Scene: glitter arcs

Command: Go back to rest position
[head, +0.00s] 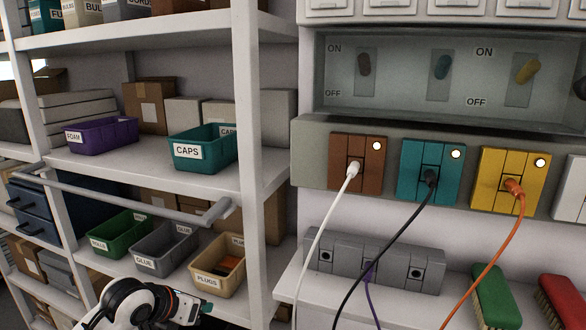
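My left gripper (190,308) shows at the bottom, at the end of a white and black arm, in front of the lower shelf. It is seen from the side and partly cut off, and I cannot tell if its fingers are apart. A small teal bit shows at its tip; I cannot tell what it is. My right gripper is out of view.
Shelves hold a teal CAPS bin (203,149), purple FOAM bin (101,135) and tan PLUGS bin (218,267). Plugs sit in brown (358,162), teal (427,171) and yellow (509,182) sockets; their cables hang past the ledge. Brushes (497,297) lie right.

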